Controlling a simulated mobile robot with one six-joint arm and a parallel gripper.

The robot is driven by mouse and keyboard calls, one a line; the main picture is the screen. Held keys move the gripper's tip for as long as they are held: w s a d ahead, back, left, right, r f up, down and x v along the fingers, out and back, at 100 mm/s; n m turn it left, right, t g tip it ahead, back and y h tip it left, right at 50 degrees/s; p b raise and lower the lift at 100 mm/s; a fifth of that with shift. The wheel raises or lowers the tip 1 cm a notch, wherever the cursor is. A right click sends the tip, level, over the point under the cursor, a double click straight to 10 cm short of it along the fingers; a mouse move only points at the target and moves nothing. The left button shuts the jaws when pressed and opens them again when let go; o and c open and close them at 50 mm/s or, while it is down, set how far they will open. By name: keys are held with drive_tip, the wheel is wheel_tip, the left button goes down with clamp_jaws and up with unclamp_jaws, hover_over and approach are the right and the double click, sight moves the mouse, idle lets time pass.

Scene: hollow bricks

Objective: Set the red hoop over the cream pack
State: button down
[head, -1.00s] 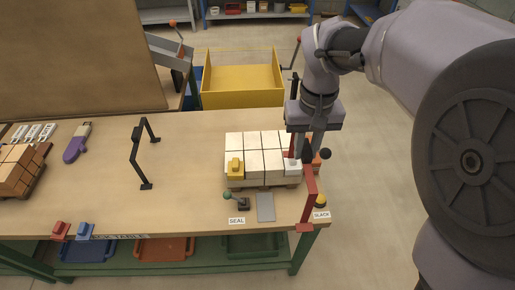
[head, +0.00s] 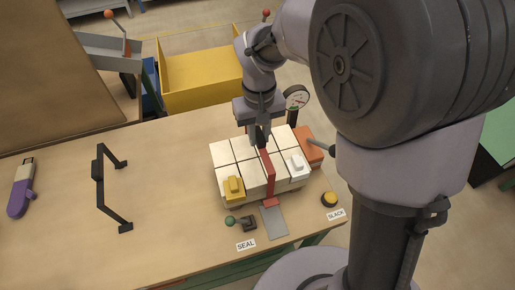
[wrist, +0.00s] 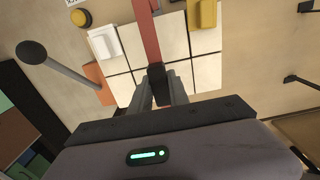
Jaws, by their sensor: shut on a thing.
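The cream pack (head: 222,153) is a block of cream bricks near the front right of the table, with a yellow piece (head: 234,186) and a white piece (head: 296,166) on its front edge. My gripper (head: 262,147) is above the pack, shut on the dark grip of the red hoop (head: 267,172). The hoop crosses the middle of the pack, and its front leg reaches down near a grey plate (head: 273,222). The wrist view shows the red bar (wrist: 145,25) between the white and yellow pieces. The hoop's far leg is hidden; I cannot tell whether it rests.
A green-knobbed lever (head: 240,222) and yellow button (head: 329,199) are in front. A black frame (head: 99,180) stands left, with clear table between.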

sight(259, 156)
wheel_tip(259, 156, down, 6)
drive_tip(key=shift+b, duration=0.9)
drive_tip(key=shift+f, duration=0.25)
drive_tip(key=c, duration=1.3)
unclamp_jaws()
drive_tip(key=shift+o, duration=0.2)
drive_tip(key=shift+r, duration=0.1)
